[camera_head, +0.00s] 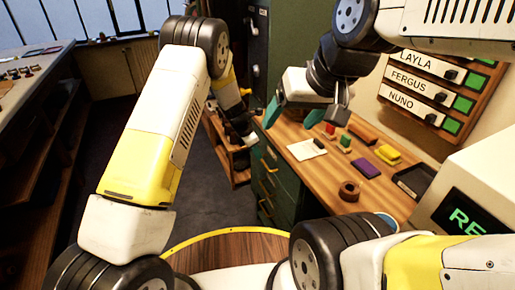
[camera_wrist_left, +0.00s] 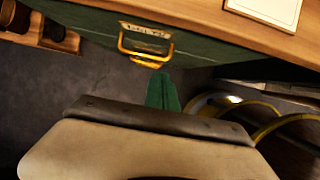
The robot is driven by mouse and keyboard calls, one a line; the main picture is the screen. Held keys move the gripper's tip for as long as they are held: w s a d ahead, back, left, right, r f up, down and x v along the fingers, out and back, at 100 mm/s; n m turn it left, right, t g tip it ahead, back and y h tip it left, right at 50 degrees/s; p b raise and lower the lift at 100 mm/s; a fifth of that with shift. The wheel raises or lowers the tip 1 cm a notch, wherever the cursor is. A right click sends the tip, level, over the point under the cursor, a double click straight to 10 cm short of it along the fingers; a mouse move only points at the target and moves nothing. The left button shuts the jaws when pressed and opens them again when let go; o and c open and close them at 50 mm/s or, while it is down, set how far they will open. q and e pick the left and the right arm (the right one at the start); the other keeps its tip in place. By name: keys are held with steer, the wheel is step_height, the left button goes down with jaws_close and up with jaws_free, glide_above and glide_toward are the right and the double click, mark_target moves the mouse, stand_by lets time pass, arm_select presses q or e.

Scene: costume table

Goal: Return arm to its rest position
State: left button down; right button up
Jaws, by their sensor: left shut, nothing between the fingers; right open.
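My left arm rises from the bottom of the head view, bends at the top and reaches down to the left gripper (camera_head: 248,138), low beside the green drawer cabinet (camera_head: 285,195). Its fingers are small and dark in the head view. In the left wrist view the left gripper (camera_wrist_left: 163,92) shows green fingers shut together with nothing between them. They point toward a drawer's gold handle (camera_wrist_left: 146,45). My right gripper (camera_head: 292,115) comes in from the upper right. Its teal fingers are spread wide and empty above the far left end of the wooden tabletop (camera_head: 310,178).
A white card (camera_head: 306,150), a purple block (camera_head: 363,167), a yellow block (camera_head: 388,157), a brown ring (camera_head: 349,191) and a black tray (camera_head: 412,182) lie on the tabletop. A name board (camera_head: 430,88) hangs behind. Floor (camera_head: 215,200) is open left of the cabinet.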

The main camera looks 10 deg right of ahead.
arm_select(q)
steer(key=s+a+r+m+t, duration=0.1)
steer(key=s+a+r+m, duration=0.25)
steer(key=r, duration=0.55)
steer(key=s+a+r+m, duration=0.2)
steer(key=a+r, duration=0.3)
steer(key=r, duration=0.3)
steer(key=s+a+r+m+t, duration=0.1)
steer(key=s+a+r+m, duration=0.25)
steer(key=r, duration=0.55)
steer(key=s+a+r+m+t, duration=0.1)
steer(key=s+a+r+m, duration=0.1)
steer(key=s+a+m, duration=0.2)
steer(key=s+a+r+m+t+y, duration=0.1)
steer(key=s+a+r+m, duration=0.2)
steer(key=s, duration=0.8)
steer(key=s+a+r+m+t+y, duration=0.1)
steer(key=s+a+r+m, duration=0.2)
steer(key=s+a+m, duration=0.2)
steer(key=s+a, duration=0.2)
steer(key=s, duration=0.1)
steer(key=shift+a+r+m, duration=0.25)
steer(key=shift+a+m, duration=0.05)
steer(key=shift+a, duration=0.05)
